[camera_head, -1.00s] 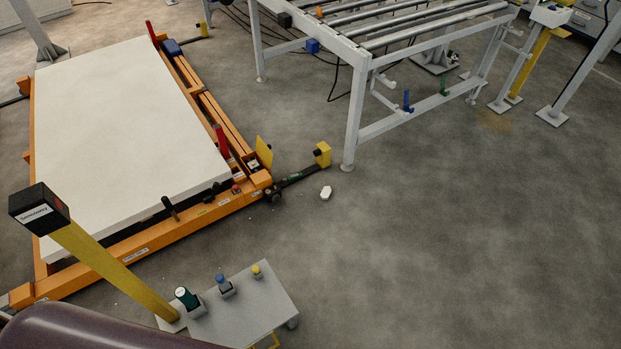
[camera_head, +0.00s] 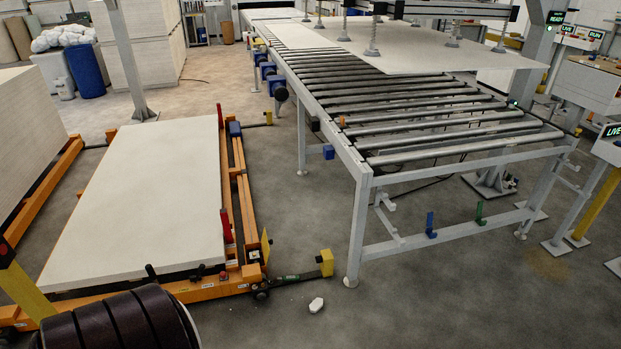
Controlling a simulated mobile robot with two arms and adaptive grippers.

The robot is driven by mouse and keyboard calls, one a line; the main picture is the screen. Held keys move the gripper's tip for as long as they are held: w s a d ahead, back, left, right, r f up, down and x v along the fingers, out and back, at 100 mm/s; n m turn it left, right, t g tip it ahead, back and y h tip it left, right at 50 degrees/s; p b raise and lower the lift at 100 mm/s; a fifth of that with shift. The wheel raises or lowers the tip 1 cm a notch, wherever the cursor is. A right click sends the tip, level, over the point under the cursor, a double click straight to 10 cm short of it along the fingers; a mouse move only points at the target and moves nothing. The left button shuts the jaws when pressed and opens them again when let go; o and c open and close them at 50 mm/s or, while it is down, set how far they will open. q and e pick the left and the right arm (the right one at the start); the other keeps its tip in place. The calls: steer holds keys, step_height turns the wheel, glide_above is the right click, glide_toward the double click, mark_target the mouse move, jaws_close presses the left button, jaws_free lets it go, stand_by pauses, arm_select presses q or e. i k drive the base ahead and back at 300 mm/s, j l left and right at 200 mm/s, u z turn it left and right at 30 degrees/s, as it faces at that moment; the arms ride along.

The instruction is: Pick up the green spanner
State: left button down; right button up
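A dark green, narrow tool-like thing (camera_head: 287,278) lies low on the floor between the front right corner of the orange lift table and a yellow block; it may be the green spanner, but it is too small to tell. Its left end is close to the lift table's corner. A small green hook (camera_head: 480,213) is fixed on the lower rail of the roller conveyor, and no spanner can be made out on it. Neither of my grippers shows, only a dark ribbed part, probably of my arm, at the bottom left.
The orange lift table (camera_head: 246,218) carries a white board (camera_head: 160,195). The roller conveyor (camera_head: 359,215) stands right of it, with a blue hook (camera_head: 430,226) on its rail. A white scrap (camera_head: 316,305) lies on the floor. Floor at the front right is clear.

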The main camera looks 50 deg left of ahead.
mark_target(285, 278)
steer(key=i+u, duration=0.45)
steer(key=i+l+u, duration=0.2)
steer(key=i+u, duration=0.3)
steer(key=k, duration=0.1)
